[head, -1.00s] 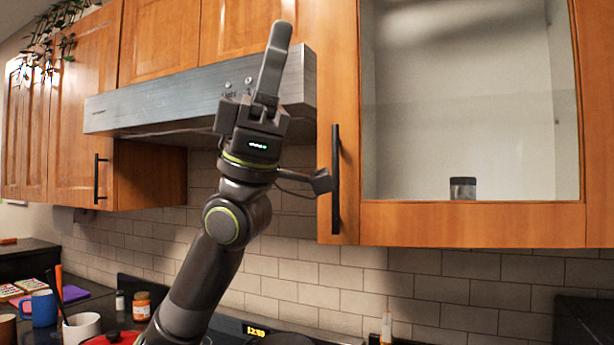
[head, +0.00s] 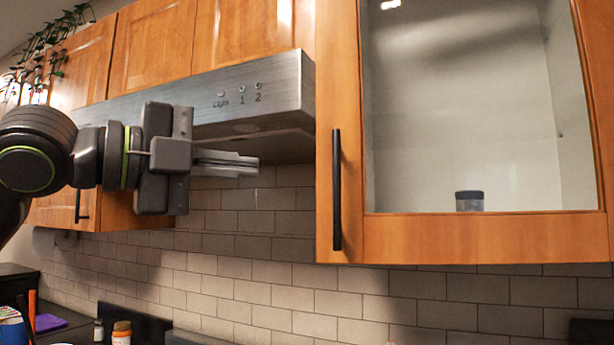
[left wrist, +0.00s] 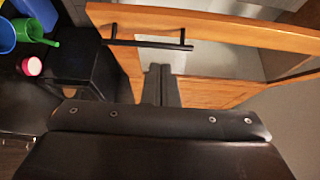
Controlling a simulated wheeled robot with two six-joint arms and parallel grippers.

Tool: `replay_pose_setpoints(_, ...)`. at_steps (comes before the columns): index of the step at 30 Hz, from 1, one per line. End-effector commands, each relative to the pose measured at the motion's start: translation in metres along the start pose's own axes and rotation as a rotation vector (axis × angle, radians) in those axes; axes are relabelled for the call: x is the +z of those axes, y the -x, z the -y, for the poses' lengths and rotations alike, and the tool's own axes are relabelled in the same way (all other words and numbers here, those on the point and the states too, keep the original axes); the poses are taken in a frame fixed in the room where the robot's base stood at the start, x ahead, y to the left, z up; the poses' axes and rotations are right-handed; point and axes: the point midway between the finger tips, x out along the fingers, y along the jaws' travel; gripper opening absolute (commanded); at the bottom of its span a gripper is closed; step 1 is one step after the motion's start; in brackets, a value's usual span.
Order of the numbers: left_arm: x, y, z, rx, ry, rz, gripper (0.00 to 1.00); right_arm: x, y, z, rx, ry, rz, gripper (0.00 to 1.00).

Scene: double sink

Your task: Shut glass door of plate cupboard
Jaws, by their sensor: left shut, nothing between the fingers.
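The glass door (head: 345,90) of the cupboard fills the right of the head view, an orange wood frame around a clear pane. Its black upright handle (head: 337,190) is on the left stile. I see no clear gap between door and cupboard in the head view. A small dark-lidded jar (head: 469,201) shows through the pane; no plates show. My left gripper (head: 255,164) is shut and empty, left of the handle and apart from it, fingers pointing right.
A steel range hood (head: 280,90) with wooden cupboards above is behind my left arm. White tiles (head: 270,270) cover the wall below. An orange-lidded jar (head: 122,330) stands low at left. The space before the door is clear.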

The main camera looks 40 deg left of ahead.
Motion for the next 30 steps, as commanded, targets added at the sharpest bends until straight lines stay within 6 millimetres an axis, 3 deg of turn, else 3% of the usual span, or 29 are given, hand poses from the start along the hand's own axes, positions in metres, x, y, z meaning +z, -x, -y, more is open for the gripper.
replay_pose_setpoints(12, -0.001, -0.056, 0.005, 0.004, 0.004, -0.005, 0.00, -0.005, 0.048, -0.006, 0.003, 0.001, 0.001, 0.71)
replay_pose_setpoints(26, -0.002, -0.096, 0.005, 0.001, 0.005, -0.010, 0.00, -0.010, 0.097, -0.010, 0.002, 0.001, 0.001, 0.71)
replay_pose_setpoints(30, 0.015, -0.112, 0.001, 0.001, 0.009, -0.007, 0.00, -0.010, 0.100, -0.011, 0.002, 0.001, 0.001, 0.71)
